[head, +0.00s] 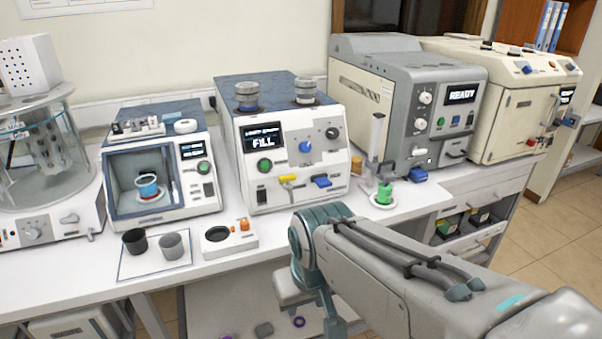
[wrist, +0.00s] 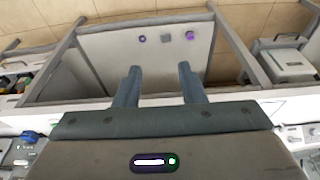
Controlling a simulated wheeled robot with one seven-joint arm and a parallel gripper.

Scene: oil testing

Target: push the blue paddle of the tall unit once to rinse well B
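The tall unit (head: 275,105) stands on the bench with a blue top and a lit display (head: 263,141) reading FILL. Its blue paddle (head: 321,181) sticks out low on the front, right of a yellow paddle (head: 288,178). Two round wells, left (head: 247,95) and right (head: 305,90), sit on top; I cannot read which is B. My gripper (wrist: 158,70) is open and empty in the wrist view, its fingers pointing at a lower shelf. In the head view my arm ends in front of the bench, below and apart from the blue paddle; the fingertips are not clear there.
A white block with an orange knob (head: 230,238) and dark and grey cups (head: 173,245) sit at the front left. The lower shelf (wrist: 120,50) holds small purple and grey items.

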